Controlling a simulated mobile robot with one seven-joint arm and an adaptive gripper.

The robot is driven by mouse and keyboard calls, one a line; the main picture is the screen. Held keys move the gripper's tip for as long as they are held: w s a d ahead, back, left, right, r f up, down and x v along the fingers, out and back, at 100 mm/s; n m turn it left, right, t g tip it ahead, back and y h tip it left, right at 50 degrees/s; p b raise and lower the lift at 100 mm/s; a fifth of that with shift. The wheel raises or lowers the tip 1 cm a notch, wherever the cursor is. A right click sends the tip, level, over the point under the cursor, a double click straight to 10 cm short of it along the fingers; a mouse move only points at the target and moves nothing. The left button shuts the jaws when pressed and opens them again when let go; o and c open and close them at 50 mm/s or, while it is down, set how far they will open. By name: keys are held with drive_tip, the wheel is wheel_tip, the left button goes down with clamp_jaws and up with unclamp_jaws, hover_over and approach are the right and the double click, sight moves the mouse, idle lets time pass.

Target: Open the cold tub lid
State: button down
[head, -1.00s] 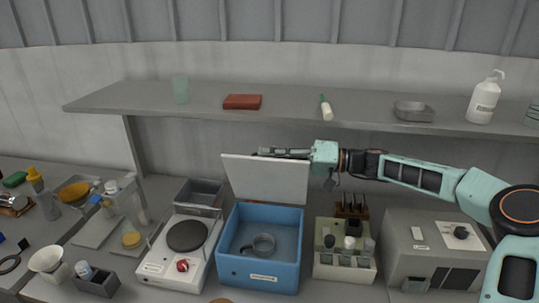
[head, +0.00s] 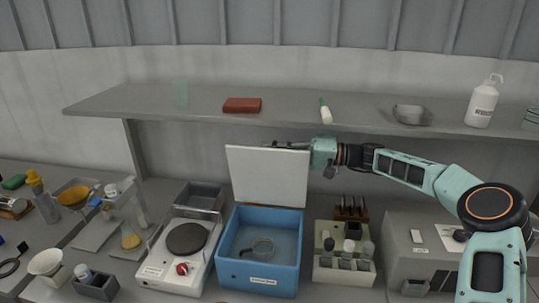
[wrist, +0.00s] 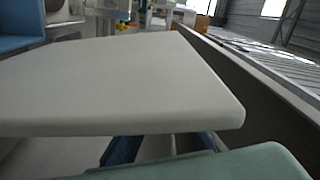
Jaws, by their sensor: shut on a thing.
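The cold tub (head: 259,268) is a blue box with a label on its front and a round grey pan-like thing inside. Its pale lid (head: 268,177) stands up, nearly upright, along the tub's back edge. My gripper (head: 281,145) is at the lid's top edge, toward its right side, and is shut on the lid. In the wrist view the lid (wrist: 130,85) fills much of the picture as a flat pale panel. The fingertips are mostly hidden behind the lid there.
A shelf (head: 370,121) runs just above my gripper, with a brown block (head: 242,105), a small bottle (head: 326,112) and a metal dish (head: 412,115). A hotplate (head: 182,255) stands left of the tub and a bottle rack (head: 344,268) right of it.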

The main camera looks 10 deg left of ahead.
drive_tip(key=w+f+m, duration=0.1)
drive_tip(key=w+m, duration=0.3)
drive_tip(key=w, duration=0.3)
drive_tip(key=shift+w+a+f, duration=0.15)
drive_tip(key=shift+a+f, duration=0.05)
drive_tip(key=shift+w, duration=0.1)
idle(0.6)
drive_tip(key=c, duration=2.1)
unclamp_jaws()
drive_tip(key=shift+d, duration=0.1)
drive_tip(key=d, duration=0.7)
drive_tip(key=shift+w+d, duration=0.15)
drive_tip(key=shift+d, duration=0.05)
drive_tip(key=shift+w+d+f, duration=0.1)
